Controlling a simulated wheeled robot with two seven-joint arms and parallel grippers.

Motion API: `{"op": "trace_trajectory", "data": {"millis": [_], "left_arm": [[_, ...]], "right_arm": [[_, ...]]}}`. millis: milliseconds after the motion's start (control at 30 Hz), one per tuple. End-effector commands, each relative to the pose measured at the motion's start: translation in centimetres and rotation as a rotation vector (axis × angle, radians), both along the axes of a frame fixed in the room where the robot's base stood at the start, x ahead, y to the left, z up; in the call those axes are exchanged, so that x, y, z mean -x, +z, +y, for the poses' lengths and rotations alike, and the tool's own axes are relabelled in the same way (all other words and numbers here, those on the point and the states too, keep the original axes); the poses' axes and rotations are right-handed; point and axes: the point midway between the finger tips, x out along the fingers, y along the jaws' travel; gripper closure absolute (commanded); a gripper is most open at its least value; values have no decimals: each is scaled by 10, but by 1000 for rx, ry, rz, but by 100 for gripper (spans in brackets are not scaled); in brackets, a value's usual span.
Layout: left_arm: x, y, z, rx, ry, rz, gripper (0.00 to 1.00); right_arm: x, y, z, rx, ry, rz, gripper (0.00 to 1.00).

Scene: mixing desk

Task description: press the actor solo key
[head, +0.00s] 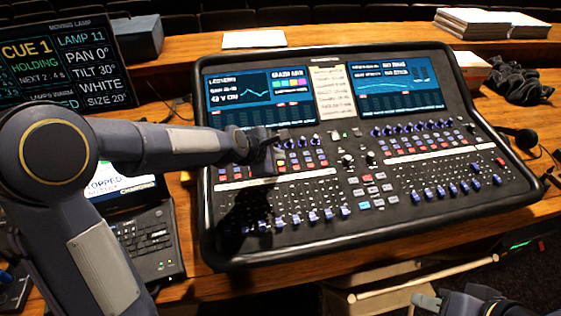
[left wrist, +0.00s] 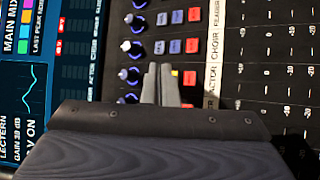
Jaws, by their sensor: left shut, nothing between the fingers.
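The mixing desk (head: 207,222) stands tilted on the wooden table. My left gripper (head: 277,142) is over its upper left key block, below the left screen. In the left wrist view my left gripper (left wrist: 161,82) is shut and empty, its fingertips among the key rows. A yellow key (left wrist: 174,72) shows partly beside the fingertips, with a red key (left wrist: 190,78) to its right. I cannot tell which key is the actor solo key, or whether the tips touch one. My right gripper (head: 440,301) shows partly at bottom right.
Blue-capped knobs (left wrist: 132,47) stand close left of the fingertips. Blue-capped faders (head: 440,190) fill the desk's lower part. Papers (head: 254,39), a microphone (head: 522,138) and dark cloth (head: 520,82) lie around the desk.

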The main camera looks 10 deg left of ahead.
Motion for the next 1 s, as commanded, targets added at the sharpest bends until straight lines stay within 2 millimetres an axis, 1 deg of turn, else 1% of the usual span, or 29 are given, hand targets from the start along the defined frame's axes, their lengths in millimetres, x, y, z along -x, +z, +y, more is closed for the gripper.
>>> {"op": "trace_trajectory", "data": {"millis": [167, 633, 733, 1000], "left_arm": [[0, 4, 0, 0, 0, 0, 100], [4, 49, -2, -1, -1, 0, 100], [5, 52, -2, 0, 0, 0, 100], [5, 49, -2, 0, 0, 0, 100]], "right_arm": [[0, 4, 0, 0, 0, 0, 64], [0, 50, 0, 0, 0, 0, 64], [0, 52, 0, 0, 0, 0, 64], [0, 50, 0, 0, 0, 0, 64]]}}
